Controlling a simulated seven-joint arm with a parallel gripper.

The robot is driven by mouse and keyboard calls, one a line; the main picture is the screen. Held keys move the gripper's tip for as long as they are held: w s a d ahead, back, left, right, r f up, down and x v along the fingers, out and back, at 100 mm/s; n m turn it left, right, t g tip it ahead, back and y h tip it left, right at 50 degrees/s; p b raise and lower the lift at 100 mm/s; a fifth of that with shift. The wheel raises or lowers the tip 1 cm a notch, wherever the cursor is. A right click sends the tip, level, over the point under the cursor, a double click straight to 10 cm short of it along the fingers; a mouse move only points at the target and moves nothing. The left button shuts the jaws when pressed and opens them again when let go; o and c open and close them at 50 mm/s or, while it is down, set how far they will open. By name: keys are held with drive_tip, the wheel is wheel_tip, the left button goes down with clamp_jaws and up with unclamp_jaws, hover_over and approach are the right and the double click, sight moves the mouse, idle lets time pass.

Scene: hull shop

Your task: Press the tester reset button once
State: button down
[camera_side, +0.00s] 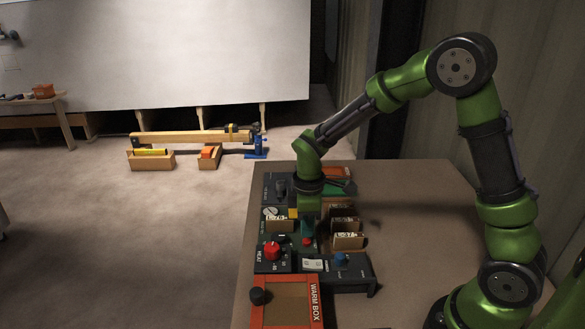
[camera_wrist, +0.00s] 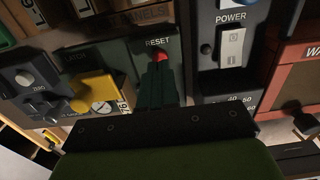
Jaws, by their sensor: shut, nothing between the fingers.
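The tester's red reset button (camera_wrist: 161,56) sits under the RESET label on a dark green panel in the wrist view. In the side view it is a small red spot (camera_side: 307,241) on the bench equipment. My gripper (camera_wrist: 157,63) is shut and empty. Its dark green fingertips point at the button and overlap its lower edge in the wrist view. In the side view my gripper (camera_side: 307,234) reaches down just beside the button. I cannot tell whether the tips touch it, or whether it is pushed in.
A yellow latch handle (camera_wrist: 93,92) and a dial gauge (camera_wrist: 103,108) are left of my fingers; a white power switch (camera_wrist: 233,46) is to the right. The right tabletop (camera_side: 420,215) is clear.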

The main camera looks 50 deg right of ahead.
sight(307, 241)
drive_tip(key=shift+f, duration=1.05)
drive_tip(key=shift+r, duration=3)
drive_tip(key=shift+f+m, duration=0.1)
drive_tip(key=shift+m, duration=0.3)
drive_tip(key=s+a+r+m+t+y, duration=0.1)
drive_tip(key=s+r+m+t+y, duration=0.1)
drive_tip(key=s+r+m+t, duration=0.5)
drive_tip(key=s+r+m, duration=0.5)
drive_tip(key=s+r, duration=0.3)
